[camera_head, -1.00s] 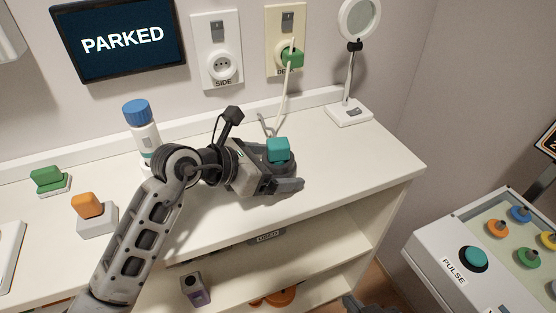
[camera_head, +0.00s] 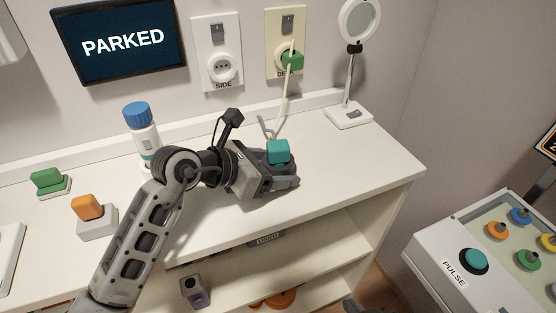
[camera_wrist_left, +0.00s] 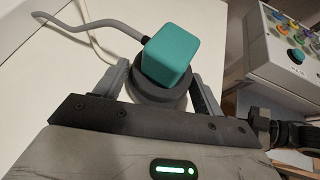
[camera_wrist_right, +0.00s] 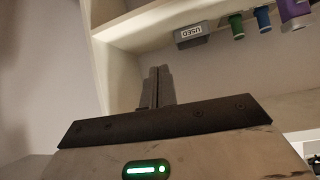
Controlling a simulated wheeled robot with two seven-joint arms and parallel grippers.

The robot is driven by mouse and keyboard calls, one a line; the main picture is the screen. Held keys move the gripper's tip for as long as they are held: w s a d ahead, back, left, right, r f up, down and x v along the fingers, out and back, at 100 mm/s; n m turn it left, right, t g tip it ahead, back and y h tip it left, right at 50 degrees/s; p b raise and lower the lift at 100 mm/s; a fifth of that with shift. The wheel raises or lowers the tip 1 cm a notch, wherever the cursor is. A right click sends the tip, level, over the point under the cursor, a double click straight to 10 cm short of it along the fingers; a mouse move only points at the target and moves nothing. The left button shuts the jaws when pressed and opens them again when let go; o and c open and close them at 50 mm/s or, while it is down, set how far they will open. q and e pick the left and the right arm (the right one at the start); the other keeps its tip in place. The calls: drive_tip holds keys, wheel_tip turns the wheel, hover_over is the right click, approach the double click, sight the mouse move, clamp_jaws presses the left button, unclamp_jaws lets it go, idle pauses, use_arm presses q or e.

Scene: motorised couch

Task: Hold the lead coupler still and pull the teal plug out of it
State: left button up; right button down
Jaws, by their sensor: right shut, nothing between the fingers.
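The teal plug (camera_head: 278,151) sits in the top of the dark round lead coupler (camera_wrist_left: 160,92), which stands on the counter near its front edge. The teal plug also shows in the left wrist view (camera_wrist_left: 173,55). My left gripper (camera_head: 278,178) is low at the counter, its fingers on either side of the coupler and seemingly touching it, below the plug. My right gripper (camera_wrist_right: 157,74) is shut and empty, in front of the shelf unit below the counter; only a bit shows at the head view's bottom edge.
A green plug (camera_head: 292,61) sits in the right wall socket; the SIDE socket (camera_head: 222,68) is empty. A blue-capped bottle (camera_head: 143,128), orange block (camera_head: 87,207) and green block (camera_head: 47,180) stand left. A lamp (camera_head: 348,114) stands behind right. A PULSE box (camera_head: 476,261) is right.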

use_arm(q)
drive_tip(key=c, duration=0.5)
